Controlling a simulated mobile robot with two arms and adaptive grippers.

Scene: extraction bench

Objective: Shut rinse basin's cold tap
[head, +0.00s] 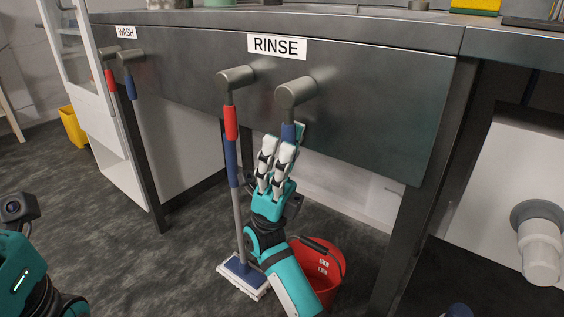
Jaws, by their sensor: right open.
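The RINSE panel carries two levers on grey round pivots. The cold tap is the right one, with a blue-sleeved lever (289,131) hanging down from its pivot (295,93). The hot tap beside it has a red lever (231,122), also hanging down. My right gripper (277,149) is open, its pale fingers pointing up at the lower part of the blue lever. The fingers hide the lever's lower end, and I cannot tell whether they touch it. My left arm shows at the bottom left, its fingers out of frame.
The RINSE sign (277,46) is above. The WASH taps, red (110,79) and blue (131,88), hang at the left. A mop (242,275) and a red bucket (322,268) stand below near my right arm. A bench leg (398,250) is to the right.

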